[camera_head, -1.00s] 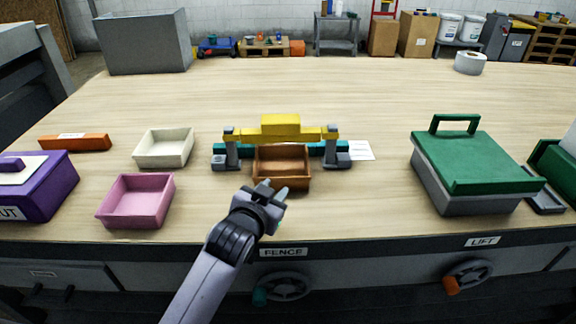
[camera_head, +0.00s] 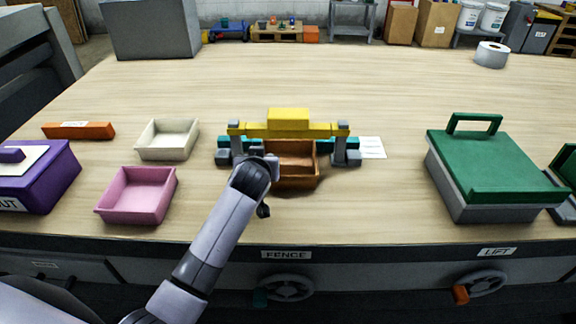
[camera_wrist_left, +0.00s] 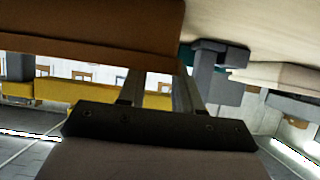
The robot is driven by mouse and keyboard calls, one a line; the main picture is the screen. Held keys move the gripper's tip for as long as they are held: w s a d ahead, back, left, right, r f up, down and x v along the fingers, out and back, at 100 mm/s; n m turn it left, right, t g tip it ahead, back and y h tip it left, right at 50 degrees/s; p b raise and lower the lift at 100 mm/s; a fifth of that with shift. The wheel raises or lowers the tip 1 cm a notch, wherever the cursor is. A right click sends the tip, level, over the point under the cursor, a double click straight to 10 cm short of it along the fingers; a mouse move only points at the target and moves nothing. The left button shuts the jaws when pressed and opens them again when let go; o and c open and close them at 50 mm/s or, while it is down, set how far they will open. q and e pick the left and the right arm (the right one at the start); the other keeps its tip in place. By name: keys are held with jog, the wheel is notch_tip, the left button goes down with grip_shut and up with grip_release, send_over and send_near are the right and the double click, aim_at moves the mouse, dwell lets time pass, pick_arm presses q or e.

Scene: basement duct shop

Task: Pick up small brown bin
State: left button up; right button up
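My left gripper (camera_head: 268,166) is at the bin's left side in the head view, and the wrist hides part of that side. In the left wrist view the brown bin (camera_wrist_left: 90,28) fills the top left. The two fingers of my left gripper (camera_wrist_left: 160,85) stand apart there, with a gap between them. Their tips reach the bin's edge and are partly hidden; I cannot tell whether they touch it. My right gripper is not in view.
A yellow bar (camera_head: 289,118) on grey posts with teal parts stands close behind the bin. A pink bin (camera_head: 137,196) and a cream bin (camera_head: 167,140) lie left. A green-lidded box (camera_head: 488,165) stands right. Bare bench (camera_head: 390,205) lies between the brown bin and that box.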

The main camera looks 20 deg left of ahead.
pick_arm(q)
jog(key=shift+x, duration=1.75)
jog(key=shift+a+r, duration=0.1)
jog(key=shift+a, duration=0.05)
grip_shut()
